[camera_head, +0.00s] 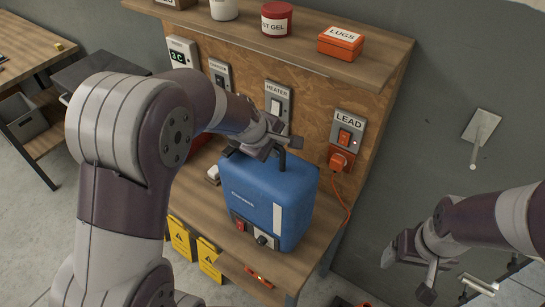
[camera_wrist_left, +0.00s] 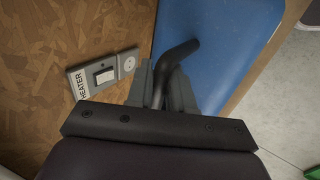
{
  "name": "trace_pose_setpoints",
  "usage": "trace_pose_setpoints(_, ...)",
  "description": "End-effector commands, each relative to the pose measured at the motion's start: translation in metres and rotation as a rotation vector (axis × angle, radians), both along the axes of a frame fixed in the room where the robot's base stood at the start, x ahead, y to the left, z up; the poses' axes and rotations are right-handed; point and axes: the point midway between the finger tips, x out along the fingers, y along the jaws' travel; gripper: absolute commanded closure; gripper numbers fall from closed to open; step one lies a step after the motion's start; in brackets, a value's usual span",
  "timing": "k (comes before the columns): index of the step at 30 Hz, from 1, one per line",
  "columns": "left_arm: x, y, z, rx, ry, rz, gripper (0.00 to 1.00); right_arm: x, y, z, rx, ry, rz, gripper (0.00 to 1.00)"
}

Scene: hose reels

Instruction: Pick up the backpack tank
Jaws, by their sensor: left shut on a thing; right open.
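The backpack tank (camera_head: 268,195) is a blue box with a red switch and a dark knob low on its front. It stands upright on the wooden bench, near its right end. My left gripper (camera_head: 274,146) is at the top of the tank, shut on its black handle (camera_head: 282,160). In the left wrist view the fingers (camera_wrist_left: 168,88) close around the bent black handle (camera_wrist_left: 185,52), with the blue tank top (camera_wrist_left: 225,45) beside it. My right gripper (camera_head: 408,272) is open and empty, low at the right, apart from the tank.
Behind the tank is a wooden panel with switches labelled HEATER (camera_head: 278,102) and LEAD (camera_head: 347,132). An orange plug and cable (camera_head: 343,160) hang beside the tank. A shelf above holds a red tin (camera_head: 276,20) and an orange LUGS box (camera_head: 340,43). Yellow signs (camera_head: 182,239) hang at the bench front.

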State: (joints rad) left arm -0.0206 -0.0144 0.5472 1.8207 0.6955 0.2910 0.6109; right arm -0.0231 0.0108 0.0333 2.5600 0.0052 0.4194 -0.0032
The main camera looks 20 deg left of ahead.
Motion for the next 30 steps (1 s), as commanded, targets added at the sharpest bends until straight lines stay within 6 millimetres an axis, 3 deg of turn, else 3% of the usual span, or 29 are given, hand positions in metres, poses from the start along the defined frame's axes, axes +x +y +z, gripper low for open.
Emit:
trace_pose_setpoints(13, 0.001, -0.001, 0.041, 0.000, -0.009, -0.001, 1.00, 0.000, 0.000, 0.009, 0.000, 0.000, 0.000, 0.16)
trace_pose_setpoints(23, -0.017, -0.031, 0.062, -0.001, -0.009, -0.006, 1.00, 0.000, 0.000, 0.017, 0.000, 0.000, 0.000, 0.16)
trace_pose_setpoints(30, -0.041, -0.069, 0.087, -0.001, -0.012, -0.010, 1.00, 0.000, 0.000, 0.023, 0.000, 0.000, 0.000, 0.16)
